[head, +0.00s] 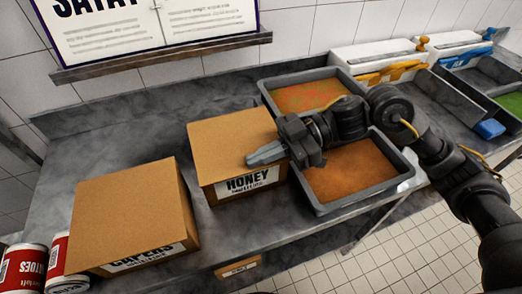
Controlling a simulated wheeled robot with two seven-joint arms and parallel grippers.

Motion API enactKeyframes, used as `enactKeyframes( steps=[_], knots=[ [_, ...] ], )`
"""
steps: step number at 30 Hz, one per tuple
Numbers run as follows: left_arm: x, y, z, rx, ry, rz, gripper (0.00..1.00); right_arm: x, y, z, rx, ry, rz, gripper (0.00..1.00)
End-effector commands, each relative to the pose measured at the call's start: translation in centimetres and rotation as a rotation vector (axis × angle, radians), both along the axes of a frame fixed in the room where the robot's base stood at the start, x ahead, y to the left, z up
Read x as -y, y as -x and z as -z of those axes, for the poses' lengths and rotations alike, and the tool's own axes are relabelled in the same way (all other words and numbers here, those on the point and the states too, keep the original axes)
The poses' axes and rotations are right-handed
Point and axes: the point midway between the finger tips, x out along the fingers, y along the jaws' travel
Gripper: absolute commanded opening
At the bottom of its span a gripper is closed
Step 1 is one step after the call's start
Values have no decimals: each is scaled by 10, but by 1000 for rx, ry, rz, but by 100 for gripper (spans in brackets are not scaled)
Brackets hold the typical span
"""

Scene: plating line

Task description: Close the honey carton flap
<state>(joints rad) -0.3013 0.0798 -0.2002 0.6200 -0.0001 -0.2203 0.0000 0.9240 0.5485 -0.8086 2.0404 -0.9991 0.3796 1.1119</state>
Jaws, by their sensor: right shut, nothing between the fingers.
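The honey carton (226,142) stands on the grey counter in the middle of the head view, with a white HONEY label on its front. Its top looks flat, and no flap stands up from it. My right gripper (254,159) is over the front right part of the carton top, fingers pointing left. Its fingers are shut with nothing between them, and they look to be at or just above the cardboard; I cannot tell whether they touch. The gripper hides the carton's right front corner. My left gripper is not in view.
A capers carton (135,212) stands at the left front, with red and white cans (24,268) beside it. Grey trays of orange food (352,205) and (300,98) speckled food lie right of the honey carton. A menu board (150,30) hangs behind.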

Motion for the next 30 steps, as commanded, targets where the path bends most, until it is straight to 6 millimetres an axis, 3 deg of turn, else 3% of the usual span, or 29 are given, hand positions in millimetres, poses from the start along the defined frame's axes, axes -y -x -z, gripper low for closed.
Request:
enactKeyframes(
  steps=[21, 26, 30],
  knots=[
    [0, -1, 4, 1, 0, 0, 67, 2, 0, 5, 31, -8, 1, 0],
    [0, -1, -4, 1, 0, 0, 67, 19, -5, -1, 32, -7, 2, 0],
    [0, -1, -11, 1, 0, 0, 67, 44, -11, -8, 31, -8, 1, 0]
  ],
)
